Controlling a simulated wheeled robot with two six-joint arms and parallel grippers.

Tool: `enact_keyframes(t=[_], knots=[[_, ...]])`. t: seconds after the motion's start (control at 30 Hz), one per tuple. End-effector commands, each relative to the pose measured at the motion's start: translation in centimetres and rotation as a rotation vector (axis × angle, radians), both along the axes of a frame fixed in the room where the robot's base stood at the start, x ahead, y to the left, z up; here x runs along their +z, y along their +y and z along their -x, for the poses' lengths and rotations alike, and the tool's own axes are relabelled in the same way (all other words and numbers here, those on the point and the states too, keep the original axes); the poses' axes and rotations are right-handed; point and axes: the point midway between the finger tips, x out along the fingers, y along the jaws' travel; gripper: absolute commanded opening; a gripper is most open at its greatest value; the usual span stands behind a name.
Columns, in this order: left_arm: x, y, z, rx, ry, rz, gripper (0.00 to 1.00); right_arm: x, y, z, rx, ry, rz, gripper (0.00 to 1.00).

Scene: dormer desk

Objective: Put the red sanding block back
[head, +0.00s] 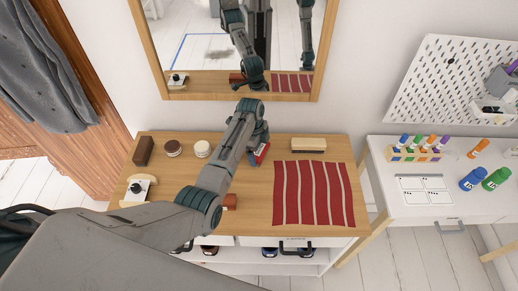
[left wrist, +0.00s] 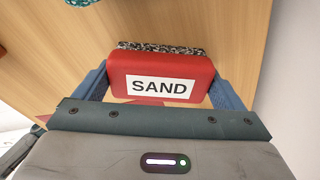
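The red sanding block (left wrist: 160,70) has a white label reading SAND and a speckled dark edge. My left gripper (left wrist: 158,88) has a blue finger against each side of it in the left wrist view and is shut on it. In the head view my left gripper (head: 258,152) is over the back middle of the wooden desk (head: 240,216), with a little of the red block (head: 262,150) showing beside it. I cannot tell whether the block touches the desk. My right gripper is not in direct view.
A brush (head: 308,144) and red striped cloth (head: 313,193) lie at right. A mirror (head: 318,88) hangs behind. A reddish-brown piece (head: 230,201) sits by my arm.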

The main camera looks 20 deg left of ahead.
Motion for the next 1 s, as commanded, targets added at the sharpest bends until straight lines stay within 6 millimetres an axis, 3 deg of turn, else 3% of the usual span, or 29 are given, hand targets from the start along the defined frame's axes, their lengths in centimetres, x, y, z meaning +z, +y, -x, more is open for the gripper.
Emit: enact_keyframes(t=[0.27,0.43,0.8,1.0], knots=[[0.1,0.0,0.0,0.0,0.0,0.0,1.0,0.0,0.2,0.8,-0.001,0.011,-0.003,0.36],[1.2,0.2,-0.1,0.0,-0.003,-0.001,1.0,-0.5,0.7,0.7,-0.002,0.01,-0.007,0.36],[8.6,1.3,-0.3,0.0,-0.006,0.001,1.0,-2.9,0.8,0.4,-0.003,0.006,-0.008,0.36],[11.3,1.7,-0.3,0.0,-0.003,-0.001,1.0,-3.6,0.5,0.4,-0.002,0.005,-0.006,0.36]])
